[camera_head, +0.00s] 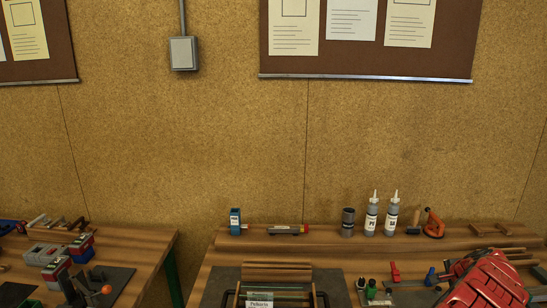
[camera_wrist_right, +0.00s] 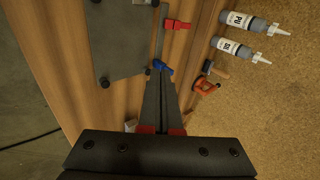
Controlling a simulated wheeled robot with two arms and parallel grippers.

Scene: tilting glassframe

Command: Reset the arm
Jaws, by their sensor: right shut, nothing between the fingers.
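My right gripper (camera_wrist_right: 159,82) shows in the right wrist view with its two dark fingers together and nothing between them. It is over the wooden workbench (camera_wrist_right: 207,20), with its tips close to a blue clamp (camera_wrist_right: 162,66) in the picture. I cannot tell whether they touch. A red clamp (camera_wrist_right: 178,24) lies beyond the blue one. My left gripper is not in view.
Bottles (camera_head: 371,215), an orange suction lifter (camera_head: 433,224) and a dark cylinder (camera_head: 348,222) stand along the bench's rear ledge. A rack (camera_head: 275,272) sits at the front centre. A second bench (camera_head: 150,248) with tools stands at left, across a gap.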

